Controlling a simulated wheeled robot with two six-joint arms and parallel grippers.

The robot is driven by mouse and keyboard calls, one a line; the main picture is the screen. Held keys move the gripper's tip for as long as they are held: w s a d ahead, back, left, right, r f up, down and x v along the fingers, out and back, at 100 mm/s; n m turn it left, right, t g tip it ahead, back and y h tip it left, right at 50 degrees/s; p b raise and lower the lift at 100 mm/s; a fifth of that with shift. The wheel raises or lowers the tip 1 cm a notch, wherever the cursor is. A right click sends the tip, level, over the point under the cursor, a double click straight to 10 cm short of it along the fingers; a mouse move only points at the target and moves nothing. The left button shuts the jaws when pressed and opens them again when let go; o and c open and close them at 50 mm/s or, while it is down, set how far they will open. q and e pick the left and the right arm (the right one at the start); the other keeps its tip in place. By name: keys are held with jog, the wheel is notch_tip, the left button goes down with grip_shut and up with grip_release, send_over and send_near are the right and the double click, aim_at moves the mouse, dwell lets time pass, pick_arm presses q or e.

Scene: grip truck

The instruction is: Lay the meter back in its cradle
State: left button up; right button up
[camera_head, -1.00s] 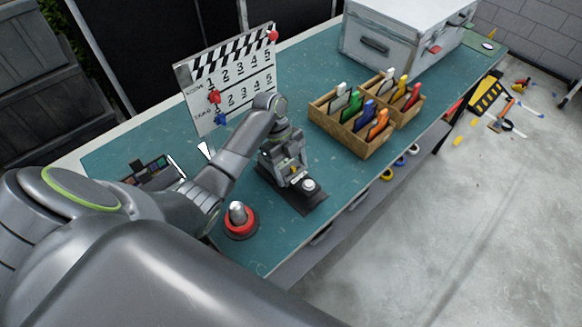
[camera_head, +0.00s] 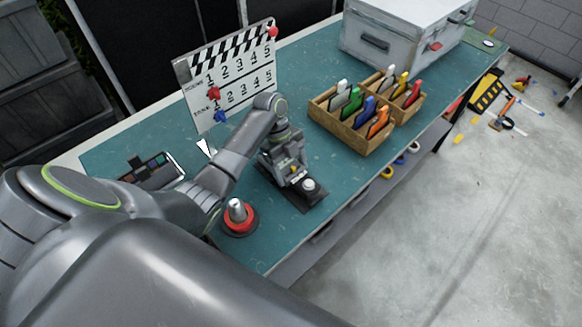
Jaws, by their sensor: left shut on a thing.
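My left gripper (camera_head: 287,165) points down over the bench and is shut on the meter (camera_head: 294,173), a small grey body with a yellow mark. The gripper covers much of the meter. The dark flat cradle (camera_head: 316,199) lies on the bench directly under it, with a pale round dome (camera_head: 309,185) at its near right end. The meter is at or just above the cradle; I cannot tell whether they touch. My right gripper is out of view.
A red-based silver knob (camera_head: 238,216) stands left of the cradle. A clapperboard (camera_head: 230,75) stands behind, a wooden box of coloured cards (camera_head: 362,145) to the right, and a metal case (camera_head: 385,60) farther back. A colour chart (camera_head: 150,172) lies left, partly behind my arm.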

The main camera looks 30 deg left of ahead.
pick_arm(q)
jog(key=shift+f, duration=0.2)
jog(key=shift+f+b, duration=0.65)
jog(key=shift+f, duration=0.1)
jog(key=o, duration=1.4)
jog(key=v, duration=0.9)
jog(key=shift+r, duration=0.3)
jog(key=shift+p+v, duration=2.9)
jog(key=shift+v, duration=1.1)
jog(key=shift+w, duration=0.1)
